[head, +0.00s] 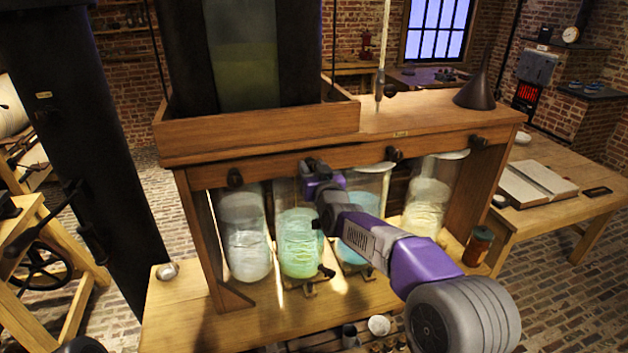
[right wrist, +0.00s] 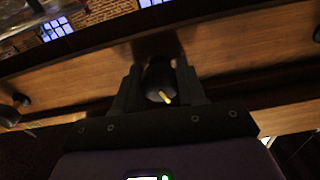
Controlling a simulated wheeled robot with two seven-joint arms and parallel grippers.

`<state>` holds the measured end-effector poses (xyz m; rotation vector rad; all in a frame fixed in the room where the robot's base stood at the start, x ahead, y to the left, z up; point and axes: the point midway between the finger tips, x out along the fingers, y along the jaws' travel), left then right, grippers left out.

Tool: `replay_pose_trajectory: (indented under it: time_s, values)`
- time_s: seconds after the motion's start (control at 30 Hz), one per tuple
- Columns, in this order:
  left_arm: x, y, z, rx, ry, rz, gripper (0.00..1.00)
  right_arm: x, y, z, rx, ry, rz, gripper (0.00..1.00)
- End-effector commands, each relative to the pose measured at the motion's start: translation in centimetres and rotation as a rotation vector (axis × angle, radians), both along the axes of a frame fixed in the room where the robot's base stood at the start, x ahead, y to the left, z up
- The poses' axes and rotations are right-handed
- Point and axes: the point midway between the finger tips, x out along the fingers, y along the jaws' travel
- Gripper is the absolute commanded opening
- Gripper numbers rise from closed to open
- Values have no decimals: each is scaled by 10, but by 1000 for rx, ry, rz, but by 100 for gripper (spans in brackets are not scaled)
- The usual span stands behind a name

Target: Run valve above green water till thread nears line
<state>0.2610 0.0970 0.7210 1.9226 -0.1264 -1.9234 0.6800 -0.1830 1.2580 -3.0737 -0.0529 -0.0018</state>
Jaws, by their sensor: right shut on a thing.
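The jar of green water (head: 300,248) stands second from the left on the lower shelf of the wooden stand. My right gripper (head: 312,168) is at the stand's front rail above this jar. In the right wrist view its two fingers are closed around a dark valve knob (right wrist: 160,80) with a small yellow mark. In the head view the gripper hides that valve. The thread and the line cannot be made out on the green jar. My left gripper does not show.
A cloudy whitish jar (head: 245,245) stands left of the green one; a blue-water jar (head: 360,232), partly behind my arm, and a pale yellow jar (head: 427,208) stand to the right. Other dark valves (head: 234,178) line the rail (head: 275,168). Small cups (head: 379,325) stand at the front.

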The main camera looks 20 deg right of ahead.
Motion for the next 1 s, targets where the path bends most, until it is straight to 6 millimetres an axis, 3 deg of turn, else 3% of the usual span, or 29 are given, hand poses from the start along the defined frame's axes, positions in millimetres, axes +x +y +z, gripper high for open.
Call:
replay_pose_trajectory:
  time_s: [0.33,0.6,0.83,0.87,1.0]
  values:
    - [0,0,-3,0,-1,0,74,0,0,-1,42,4,0,11]
    - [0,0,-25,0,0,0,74,0,-1,-3,311,13,0,11]
    - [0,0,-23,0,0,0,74,0,0,0,337,16,0,11]
    - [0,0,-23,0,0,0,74,0,0,0,337,16,0,43]
    - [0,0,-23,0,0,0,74,0,0,0,336,15,0,64]
